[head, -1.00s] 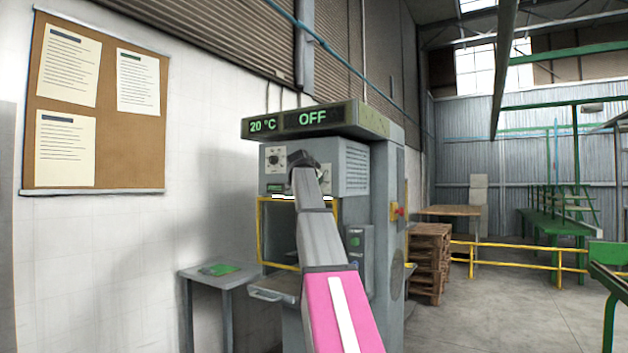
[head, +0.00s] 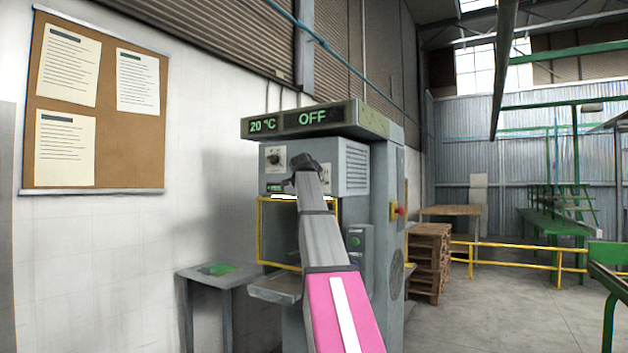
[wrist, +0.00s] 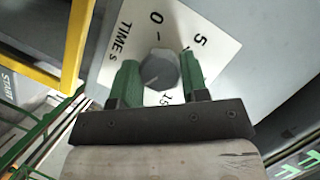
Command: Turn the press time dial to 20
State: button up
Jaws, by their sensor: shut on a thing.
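The press time dial (wrist: 160,71) is a round grey knob on a white plate marked "TIME s", in the upper middle of the wrist view. The numbers 0, 5 and 15 show around it; 15 is partly covered, and I see no 20. A faint line lies on the knob, but I cannot tell exactly where it points. My gripper (wrist: 159,64) has its green fingers shut on the knob from both sides. In the head view my gripper (head: 303,165) is at the machine's front panel and hides the dial.
The press (head: 355,165) shows "20 °C" and "OFF" on its top display (head: 312,118). Another knob (head: 275,158) sits left of my gripper. A yellow frame (head: 261,232) is below the panel. A small table (head: 222,275) stands to the left.

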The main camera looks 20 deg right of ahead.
jog(key=o, duration=0.9)
jog(key=shift+s, duration=0.1)
jog(key=v, duration=1)
jog(key=shift+s+a, duration=0.25)
jog(key=shift+s, duration=0.1)
